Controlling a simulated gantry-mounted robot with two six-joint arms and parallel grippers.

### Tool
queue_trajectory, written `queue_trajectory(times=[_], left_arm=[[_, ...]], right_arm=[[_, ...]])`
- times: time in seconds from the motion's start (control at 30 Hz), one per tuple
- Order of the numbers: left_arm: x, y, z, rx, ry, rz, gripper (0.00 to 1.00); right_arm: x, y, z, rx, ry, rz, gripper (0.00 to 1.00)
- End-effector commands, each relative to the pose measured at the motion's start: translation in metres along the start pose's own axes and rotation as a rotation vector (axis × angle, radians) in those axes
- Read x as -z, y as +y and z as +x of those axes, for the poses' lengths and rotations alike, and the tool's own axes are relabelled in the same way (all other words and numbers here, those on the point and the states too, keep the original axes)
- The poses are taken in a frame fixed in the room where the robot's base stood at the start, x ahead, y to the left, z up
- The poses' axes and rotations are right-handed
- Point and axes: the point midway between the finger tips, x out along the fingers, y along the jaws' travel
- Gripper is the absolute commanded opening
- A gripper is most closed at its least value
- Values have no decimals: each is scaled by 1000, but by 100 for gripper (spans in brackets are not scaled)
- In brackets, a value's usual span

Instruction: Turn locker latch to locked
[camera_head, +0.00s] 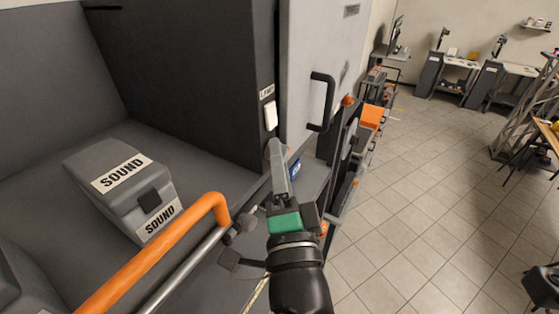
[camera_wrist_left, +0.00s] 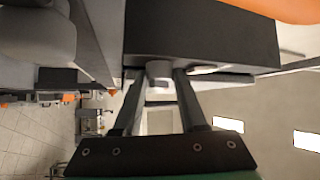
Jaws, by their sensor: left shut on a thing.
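The dark grey locker (camera_head: 210,60) stands at the upper middle of the head view, with its light grey door (camera_head: 308,50) swung out to the right. My left gripper (camera_head: 276,150) reaches up to the locker's front edge, below a white label plate (camera_head: 270,115). In the left wrist view a small grey knob (camera_wrist_left: 158,72), apparently the latch, sits between the two fingers of the gripper (camera_wrist_left: 157,88), which is shut on it. In the head view the fingers mostly hide the latch, and its turn angle cannot be read. My right gripper is not in view.
The door has a black handle (camera_head: 321,102). A grey case labelled SOUND (camera_head: 120,185) lies on the surface at left. An orange rail (camera_head: 150,255) crosses at lower left, close beside my left arm. Tiled floor (camera_head: 430,200) lies open at right.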

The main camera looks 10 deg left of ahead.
Motion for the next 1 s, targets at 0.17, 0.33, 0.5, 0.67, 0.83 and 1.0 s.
queue_trajectory(times=[0.17, 0.33, 0.5, 0.67, 0.83, 1.0], left_arm=[[0, -2, 0, -52, -4, 35, 0], [1, -5, 0, -139, -10, 100, 0], [2, -7, 1, -244, -16, 179, 0], [2, -9, 2, -335, -22, 248, 0], [3, -10, 2, -412, -28, 306, 0], [3, -10, 2, -459, -32, 342, 0]], right_arm=[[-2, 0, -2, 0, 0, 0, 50], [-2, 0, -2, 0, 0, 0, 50], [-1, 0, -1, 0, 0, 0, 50], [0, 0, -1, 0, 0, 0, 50], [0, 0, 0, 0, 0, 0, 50], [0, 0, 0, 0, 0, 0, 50]])
